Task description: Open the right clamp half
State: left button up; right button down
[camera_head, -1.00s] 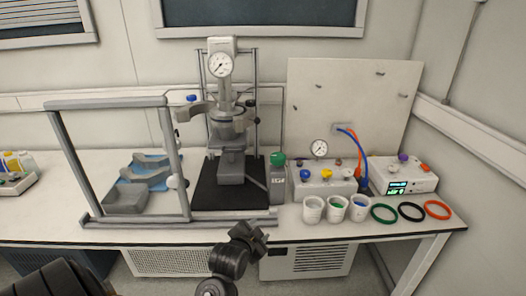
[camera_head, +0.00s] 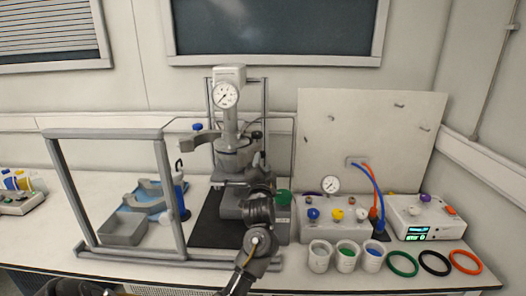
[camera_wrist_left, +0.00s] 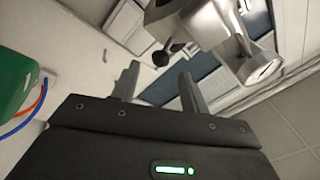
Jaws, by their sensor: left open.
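The reactor (camera_head: 230,125) stands on a black base with a round gauge on top. One clamp half (camera_head: 200,141) is swung out to its left. The right side of the clamp ring (camera_head: 237,158) is close to the vessel and partly hidden by my arm. My left gripper (camera_head: 258,168) is in front of the reactor's right side. In the left wrist view, the left gripper (camera_wrist_left: 158,86) has its fingers apart with nothing between them. A black knob (camera_wrist_left: 163,53) and the grey metal reactor body (camera_wrist_left: 205,22) are beyond the fingertips, apart from them. My right gripper is not in view.
To the right are a valve box (camera_head: 330,217), several cups, coloured rings and a control box (camera_head: 420,217). A green object (camera_wrist_left: 18,85) is at the wrist view's left.

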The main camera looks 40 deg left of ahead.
aim_at(262, 153)
pick_arm(q)
jog(key=p+x, duration=0.1)
jog(key=x, duration=0.5)
jog(key=shift+a+r, duration=0.15)
jog(key=shift+a, duration=0.1)
jog(key=shift+w+a, duration=0.45)
jog(key=shift+w, duration=0.15)
jog(key=shift+c, duration=0.2)
grip_shut()
